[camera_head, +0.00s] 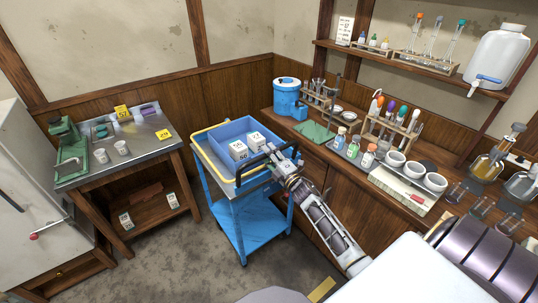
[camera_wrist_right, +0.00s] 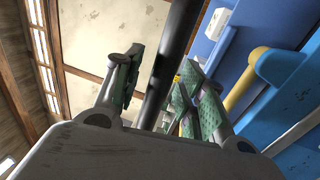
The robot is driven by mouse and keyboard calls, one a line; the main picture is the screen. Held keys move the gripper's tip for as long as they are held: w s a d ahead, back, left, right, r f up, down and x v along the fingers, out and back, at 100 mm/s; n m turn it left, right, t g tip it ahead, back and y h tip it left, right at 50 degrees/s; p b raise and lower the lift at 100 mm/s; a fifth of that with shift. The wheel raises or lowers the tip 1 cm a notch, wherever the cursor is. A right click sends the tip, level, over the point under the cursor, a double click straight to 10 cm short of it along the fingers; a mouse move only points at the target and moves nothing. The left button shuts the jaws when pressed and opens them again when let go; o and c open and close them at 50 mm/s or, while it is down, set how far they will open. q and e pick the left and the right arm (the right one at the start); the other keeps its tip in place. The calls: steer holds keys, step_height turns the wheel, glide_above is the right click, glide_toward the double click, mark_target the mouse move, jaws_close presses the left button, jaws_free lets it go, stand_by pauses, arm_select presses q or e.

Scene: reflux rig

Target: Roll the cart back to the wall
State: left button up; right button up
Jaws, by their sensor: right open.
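The blue cart (camera_head: 252,222) stands on the floor between the metal-topped table and the wooden counter. It has a yellow rail, a blue tray (camera_head: 233,130) holding white labelled boxes (camera_head: 239,150), and a lower shelf. A black handle (camera_head: 243,172) runs along its near right end. My right gripper (camera_head: 272,157) is at this handle. In the right wrist view the black handle bar (camera_wrist_right: 172,62) passes between the open, green-padded fingers (camera_wrist_right: 160,88); I cannot tell whether they touch it. The wood-panelled wall (camera_head: 235,92) is behind the cart. My left gripper is not in view.
The metal-topped table (camera_head: 92,170) with cups and yellow tags stands left of the cart. The counter (camera_head: 310,150) on the right carries a blue container (camera_head: 287,97), racks and bottles. A pale cabinet (camera_head: 30,190) is at far left. Bare floor (camera_head: 185,255) lies in front.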

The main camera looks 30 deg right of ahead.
jaws_close()
